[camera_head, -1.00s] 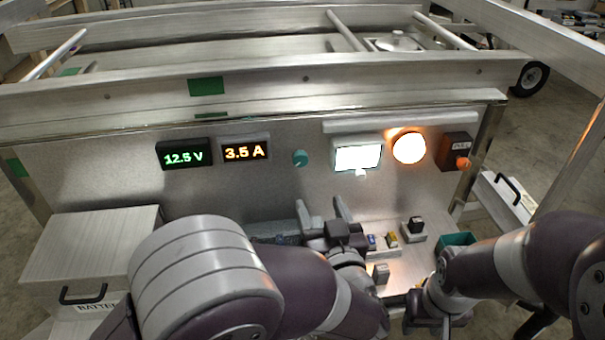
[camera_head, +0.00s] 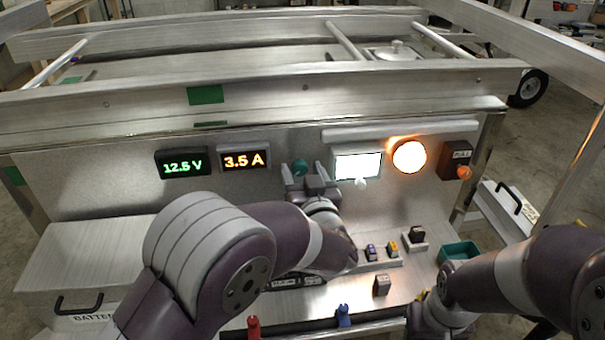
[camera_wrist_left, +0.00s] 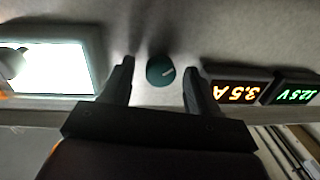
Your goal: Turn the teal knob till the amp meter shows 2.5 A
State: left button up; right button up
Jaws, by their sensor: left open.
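The teal knob (camera_head: 300,167) sits on the upright metal panel, between the amp meter and the lit white screen. The amp meter (camera_head: 245,160) reads 3.5 A in orange digits. My left gripper (camera_head: 304,172) is open in front of the knob, with one finger on each side of it.
A voltmeter (camera_head: 183,163) reads 12.5 V. The white screen (camera_head: 358,167) and a glowing round lamp (camera_head: 409,157) are right of the knob. An orange pull knob (camera_head: 462,172) is further right. Small switches and a teal tray (camera_head: 459,251) are on the shelf below.

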pick_arm(q)
jog(key=c, duration=1)
jog(key=shift+c, duration=0.2)
jog(key=shift+n, duration=0.4)
jog(key=n+b, duration=0.2)
jog(key=n, duration=0.2)
jog(key=shift+f, duration=0.1)
jog(key=shift+n+g+h+b, duration=0.3)
jog(key=shift+n+b, duration=0.8)
jog(key=shift+n, duration=0.7)
jog(key=o, duration=1)
jog(key=shift+o, duration=0.2)
jog(key=shift+s+r, duration=0.1)
jog(key=shift+r, duration=0.1)
